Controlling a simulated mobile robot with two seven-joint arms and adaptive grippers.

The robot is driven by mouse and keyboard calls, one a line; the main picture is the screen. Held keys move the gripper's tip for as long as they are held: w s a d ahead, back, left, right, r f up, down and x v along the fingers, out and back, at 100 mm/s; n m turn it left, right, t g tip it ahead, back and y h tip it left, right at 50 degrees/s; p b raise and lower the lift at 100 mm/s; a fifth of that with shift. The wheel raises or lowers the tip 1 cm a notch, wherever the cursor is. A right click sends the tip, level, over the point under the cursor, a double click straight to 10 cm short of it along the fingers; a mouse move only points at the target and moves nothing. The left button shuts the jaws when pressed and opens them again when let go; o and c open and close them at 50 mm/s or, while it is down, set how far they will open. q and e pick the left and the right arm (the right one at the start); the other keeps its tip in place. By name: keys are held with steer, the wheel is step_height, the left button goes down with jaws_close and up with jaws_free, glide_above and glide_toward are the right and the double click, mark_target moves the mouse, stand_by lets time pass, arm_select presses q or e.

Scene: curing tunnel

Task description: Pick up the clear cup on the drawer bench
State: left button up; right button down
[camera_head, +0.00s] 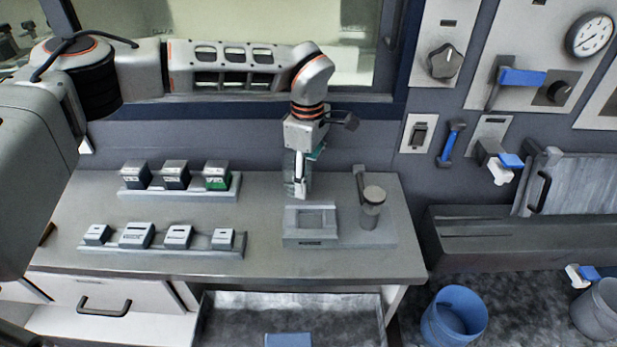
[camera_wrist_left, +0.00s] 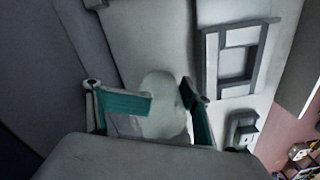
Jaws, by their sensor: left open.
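The clear cup (camera_head: 289,167) stands on the drawer bench (camera_head: 262,215), near the back wall. It is see-through and partly hidden behind my gripper. My left gripper (camera_head: 301,184) points down at the cup, its white finger in front of it. In the left wrist view the cup (camera_wrist_left: 165,108) is a pale, translucent round shape between the two teal finger pads of my left gripper (camera_wrist_left: 170,108). The fingers are open, and I cannot tell whether either touches the cup. The cup's lower part is hidden there by the gripper body. My right gripper is not in view.
A grey fixture with a square frame (camera_head: 290,241) and a capped cylinder (camera_head: 372,207) stand just in front and to the right. Two racks of small blocks (camera_head: 180,196) (camera_head: 160,250) are on the left. A window frame (camera_head: 230,110) runs behind the arm.

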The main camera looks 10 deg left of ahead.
arm_select(q)
steer(key=shift+w+a+f, duration=0.25)
steer(key=shift+a+f, duration=0.25)
steer(key=shift+f, duration=0.05)
steer(key=c, duration=0.7)
steer(key=shift+w+r, duration=0.2)
steer(key=shift+r, duration=0.35)
steer(key=shift+c, duration=1.2)
steer(key=shift+w+r, duration=0.25)
steer(key=shift+r, duration=0.7)
jaws_close()
step_height(320, 180, up, 17)
steer(key=shift+s+d+p, duration=0.2)
steer(key=shift+s+p, duration=0.05)
steer(key=shift+p, duration=0.05)
steer(key=shift+r, duration=0.1)
steer(key=o, duration=1.7)
jaws_free()
